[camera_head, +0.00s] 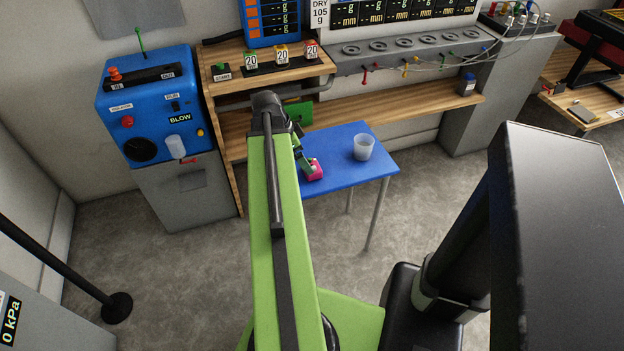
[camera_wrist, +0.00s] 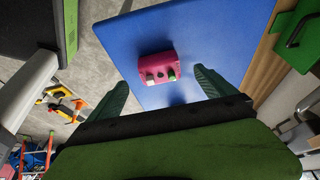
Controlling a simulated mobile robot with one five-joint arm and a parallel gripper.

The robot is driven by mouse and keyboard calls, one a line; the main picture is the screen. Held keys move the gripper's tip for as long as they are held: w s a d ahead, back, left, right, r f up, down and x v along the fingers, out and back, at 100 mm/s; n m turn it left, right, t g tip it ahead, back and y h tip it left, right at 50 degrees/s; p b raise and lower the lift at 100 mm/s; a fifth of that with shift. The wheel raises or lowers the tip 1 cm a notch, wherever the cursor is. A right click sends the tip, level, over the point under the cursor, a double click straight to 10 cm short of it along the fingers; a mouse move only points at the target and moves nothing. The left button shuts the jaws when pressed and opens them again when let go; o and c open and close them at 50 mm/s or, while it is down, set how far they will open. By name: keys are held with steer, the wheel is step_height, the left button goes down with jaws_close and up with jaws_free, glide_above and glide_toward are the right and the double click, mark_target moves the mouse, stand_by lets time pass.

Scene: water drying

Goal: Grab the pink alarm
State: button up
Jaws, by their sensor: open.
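The pink alarm (camera_wrist: 157,66) is a small pink block on the blue table (camera_wrist: 205,40). In the wrist view it lies a little beyond my gripper (camera_wrist: 160,92), roughly midway between the two green fingers. The fingers are spread wide and hold nothing; they do not touch the alarm. A green and a whitish knob show on its near side. In the head view the pink alarm (camera_head: 314,170) sits at the left part of the blue table (camera_head: 340,183), beside my gripper (camera_head: 302,150), and my arm hides some of the table.
A clear cup (camera_head: 363,148) stands on the table to the right of the alarm. A wooden bench (camera_head: 400,110) runs behind the table. A blue machine (camera_head: 150,105) stands at the left. Grey floor is open in front of the table.

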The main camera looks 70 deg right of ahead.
mark_target(318, 174)
steer(key=shift+x, duration=0.8)
steer(key=shift+r, duration=0.1)
steer(key=b+x, duration=0.5)
steer(key=c, duration=1.6)
steer(key=shift+r+p, duration=0.15)
steer(key=shift+p, duration=0.15)
